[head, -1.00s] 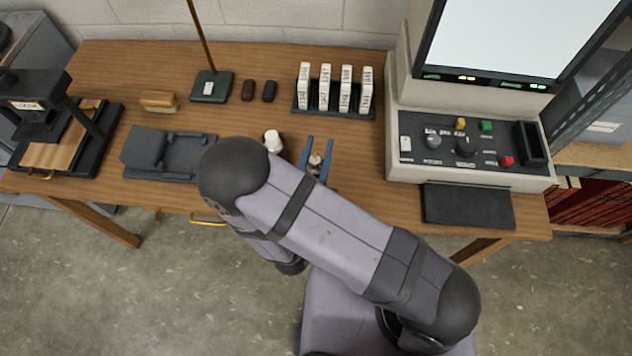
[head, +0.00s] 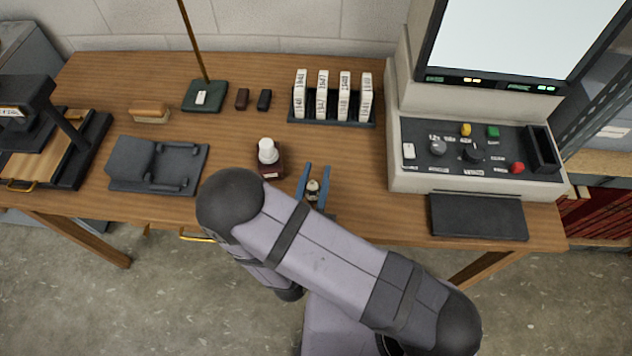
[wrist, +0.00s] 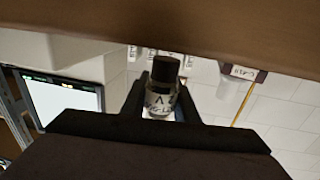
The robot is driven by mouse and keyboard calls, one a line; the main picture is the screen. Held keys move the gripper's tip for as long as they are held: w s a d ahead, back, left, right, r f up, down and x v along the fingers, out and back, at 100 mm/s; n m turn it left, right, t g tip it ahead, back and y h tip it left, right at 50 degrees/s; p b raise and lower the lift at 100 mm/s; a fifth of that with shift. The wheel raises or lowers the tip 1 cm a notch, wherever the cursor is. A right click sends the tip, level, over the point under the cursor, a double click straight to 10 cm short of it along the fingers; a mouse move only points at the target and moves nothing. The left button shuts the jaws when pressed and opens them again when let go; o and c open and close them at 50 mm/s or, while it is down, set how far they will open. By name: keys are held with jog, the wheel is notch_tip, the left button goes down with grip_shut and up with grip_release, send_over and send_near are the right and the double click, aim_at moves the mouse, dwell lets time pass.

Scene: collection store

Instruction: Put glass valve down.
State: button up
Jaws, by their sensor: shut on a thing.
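My gripper (head: 313,187) has blue fingers and is over the front middle of the wooden table (head: 365,215). It is shut on the glass valve (head: 313,188), a small clear glass piece with a pale top in the head view. In the wrist view the glass valve (wrist: 161,100) sits between the dark fingers, with a dark end, clear glass and a white label with black marks. The dark end points towards the brown tabletop (wrist: 150,25) at the picture's top. I cannot tell whether it touches the table.
A rack of white labelled boxes (head: 332,98) is behind. A control console (head: 475,150) and black pad (head: 478,217) are right. A dark grey device (head: 157,165) is left.

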aim_at(310, 200)
jog(key=shift+f, duration=0.8)
jog(key=shift+b, duration=0.3)
jog(key=shift+f, duration=0.15)
jog(key=o, duration=1)
jog(key=shift+s+a+b, duration=0.15)
jog(key=shift+s+b, duration=0.2)
jog(key=shift+s, duration=0.55)
jog(key=shift+s+a+b, duration=0.2)
jog(key=shift+s+b, duration=0.15)
jog(key=shift+s, duration=0.55)
jog(key=shift+s+a+b, duration=0.15)
jog(key=shift+s+b, duration=0.2)
jog(key=shift+s, duration=0.55)
jog(key=shift+o, duration=0.6)
jog(key=shift+s, duration=0.9)
